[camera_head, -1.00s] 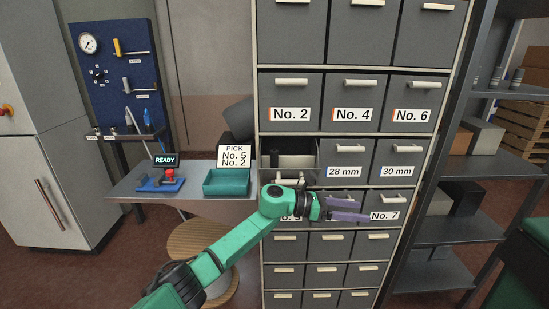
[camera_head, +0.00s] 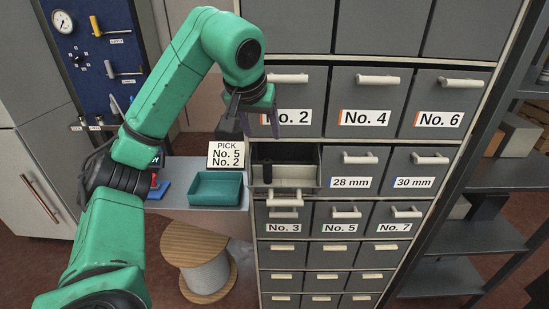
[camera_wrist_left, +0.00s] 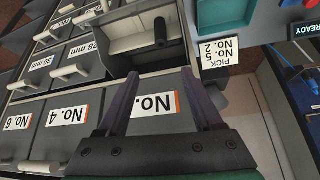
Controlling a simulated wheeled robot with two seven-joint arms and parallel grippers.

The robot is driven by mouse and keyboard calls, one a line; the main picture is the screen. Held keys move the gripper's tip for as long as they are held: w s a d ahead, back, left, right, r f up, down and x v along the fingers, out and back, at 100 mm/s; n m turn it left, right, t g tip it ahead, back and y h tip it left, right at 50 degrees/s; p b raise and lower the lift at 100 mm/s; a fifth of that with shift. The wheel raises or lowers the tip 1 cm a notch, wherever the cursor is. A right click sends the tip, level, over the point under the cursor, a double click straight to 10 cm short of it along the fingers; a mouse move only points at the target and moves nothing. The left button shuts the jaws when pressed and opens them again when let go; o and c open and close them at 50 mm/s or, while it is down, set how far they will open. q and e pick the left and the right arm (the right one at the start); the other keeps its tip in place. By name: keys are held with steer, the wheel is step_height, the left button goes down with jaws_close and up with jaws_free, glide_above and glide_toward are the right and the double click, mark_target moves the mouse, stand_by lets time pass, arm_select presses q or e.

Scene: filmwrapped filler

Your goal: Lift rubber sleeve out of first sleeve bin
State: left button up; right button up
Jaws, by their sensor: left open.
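The first sleeve bin (camera_head: 302,171) is a grey drawer pulled open, left of the 28 mm and 30 mm drawers. A black upright cylinder, the rubber sleeve (camera_head: 267,172), stands inside it toward the left. In the left wrist view the sleeve (camera_wrist_left: 160,31) stands in the open bin (camera_wrist_left: 122,42), beyond my fingertips. My left gripper (camera_head: 254,122) is open and empty, pointing down in front of the No. 2 drawer, above the bin. Its two purple fingers (camera_wrist_left: 161,76) are spread apart in the left wrist view. The right gripper is out of view.
A teal tray (camera_head: 216,201) and the PICK sign (camera_head: 226,156) for No. 5 and No. 2 sit on the shelf left of the bin. Closed drawers with protruding handles surround the bin. A wooden spool stool (camera_head: 196,240) stands below.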

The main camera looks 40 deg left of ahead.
arm_select(q)
glide_toward(267, 161)
steer(key=f, duration=0.2)
steer(key=x, duration=0.2)
steer(key=p+x, duration=0.1)
steer(key=x, duration=0.1)
steer(key=w+x, duration=0.1)
steer(key=x, duration=0.1)
steer(key=shift+w+a, duration=0.15)
steer(key=shift+a, duration=0.15)
steer(key=shift+f, duration=0.15)
jaws_close()
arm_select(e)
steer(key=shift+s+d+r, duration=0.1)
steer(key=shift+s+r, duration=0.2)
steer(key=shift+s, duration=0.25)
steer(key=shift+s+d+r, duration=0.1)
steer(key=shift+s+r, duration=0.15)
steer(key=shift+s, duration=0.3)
